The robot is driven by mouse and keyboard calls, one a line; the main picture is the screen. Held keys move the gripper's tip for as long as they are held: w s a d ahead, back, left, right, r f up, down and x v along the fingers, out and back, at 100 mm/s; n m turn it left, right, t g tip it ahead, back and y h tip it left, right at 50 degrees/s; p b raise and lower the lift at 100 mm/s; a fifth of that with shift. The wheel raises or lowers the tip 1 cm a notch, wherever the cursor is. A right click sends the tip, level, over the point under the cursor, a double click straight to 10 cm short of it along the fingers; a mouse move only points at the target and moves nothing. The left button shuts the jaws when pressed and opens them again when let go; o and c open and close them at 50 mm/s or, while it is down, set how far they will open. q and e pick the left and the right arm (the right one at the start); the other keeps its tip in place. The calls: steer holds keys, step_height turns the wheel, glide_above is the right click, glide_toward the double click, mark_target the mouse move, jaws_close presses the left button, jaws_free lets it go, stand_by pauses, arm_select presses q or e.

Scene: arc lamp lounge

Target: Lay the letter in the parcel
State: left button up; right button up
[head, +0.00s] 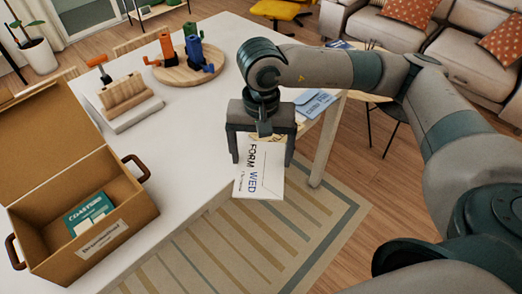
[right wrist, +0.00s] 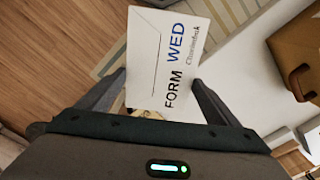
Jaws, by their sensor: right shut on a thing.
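My right gripper (head: 262,158) is shut on a white letter (head: 260,181) printed "FORM WED" and holds it out past the table's edge, over the floor. In the right wrist view the letter (right wrist: 168,62) lies between the two fingers of the gripper (right wrist: 158,82). The parcel (head: 125,215) is an open brown box with its lid tilted back, at the left of the head view. A teal and white book or packet (head: 89,213) lies inside it. A corner of the parcel also shows in the right wrist view (right wrist: 290,45). My left gripper is out of view.
The white table (head: 190,130) has clear room between parcel and gripper. A blue envelope (head: 314,103) lies near the right edge. A striped rug (head: 245,240) covers the floor.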

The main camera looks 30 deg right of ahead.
steer(key=n, duration=0.6)
steer(key=shift+s+r+p, duration=0.1)
steer(key=shift+r+p, duration=0.05)
steer(key=shift+p, duration=0.2)
